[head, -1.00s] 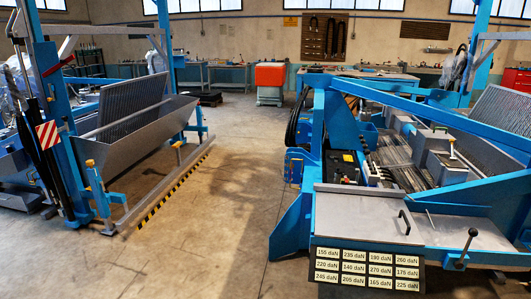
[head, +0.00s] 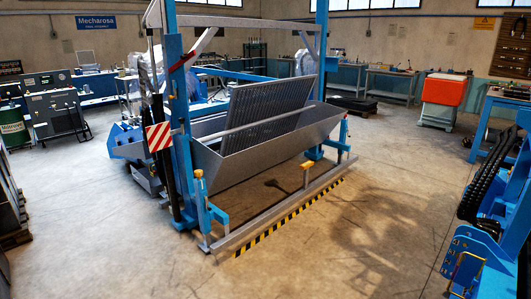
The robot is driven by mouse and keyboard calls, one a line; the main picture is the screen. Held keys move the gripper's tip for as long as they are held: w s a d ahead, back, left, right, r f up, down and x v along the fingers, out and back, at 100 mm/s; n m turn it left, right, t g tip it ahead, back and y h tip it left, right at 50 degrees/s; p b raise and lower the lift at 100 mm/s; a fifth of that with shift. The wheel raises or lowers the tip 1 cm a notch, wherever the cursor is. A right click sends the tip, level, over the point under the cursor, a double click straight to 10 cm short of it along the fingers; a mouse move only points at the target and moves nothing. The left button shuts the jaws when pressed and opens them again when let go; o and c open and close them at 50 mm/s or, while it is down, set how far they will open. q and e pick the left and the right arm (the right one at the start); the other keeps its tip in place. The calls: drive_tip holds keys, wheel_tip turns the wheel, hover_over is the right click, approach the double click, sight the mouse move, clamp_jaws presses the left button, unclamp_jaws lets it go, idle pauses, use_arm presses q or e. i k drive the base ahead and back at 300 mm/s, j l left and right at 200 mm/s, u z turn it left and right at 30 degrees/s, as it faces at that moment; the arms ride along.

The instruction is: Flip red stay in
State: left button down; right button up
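A small red bar (head: 189,58), which looks like the red stay, sits near the top of the left blue column (head: 180,110) of the sieve frame, next to a slanted grey arm. It is small here, and I cannot tell how it is fixed or whether it is folded in. The grey sieve grid (head: 270,106) stands tilted above a long grey trough (head: 265,152). Neither of my grippers is in view.
A grey floor rail with yellow-black striping (head: 290,212) runs along the frame's front. Another blue machine (head: 490,225) stands at the right edge. An orange-red cabinet (head: 444,90) stands at the back right. The concrete floor in front is clear.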

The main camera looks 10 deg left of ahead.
sight(178, 63)
drive_tip(key=i+j+u, duration=0.2)
drive_tip(key=i+u, duration=0.25)
drive_tip(key=i, duration=0.4)
drive_tip(key=i+l+u, duration=0.15)
drive_tip(key=i+u, duration=0.3)
drive_tip(key=i, duration=0.45)
drive_tip(key=i+j+z, duration=0.1)
drive_tip(key=i+z, duration=0.15)
drive_tip(key=i, duration=0.15)
drive_tip(key=i+j+z, duration=0.55)
drive_tip(key=i, duration=0.25)
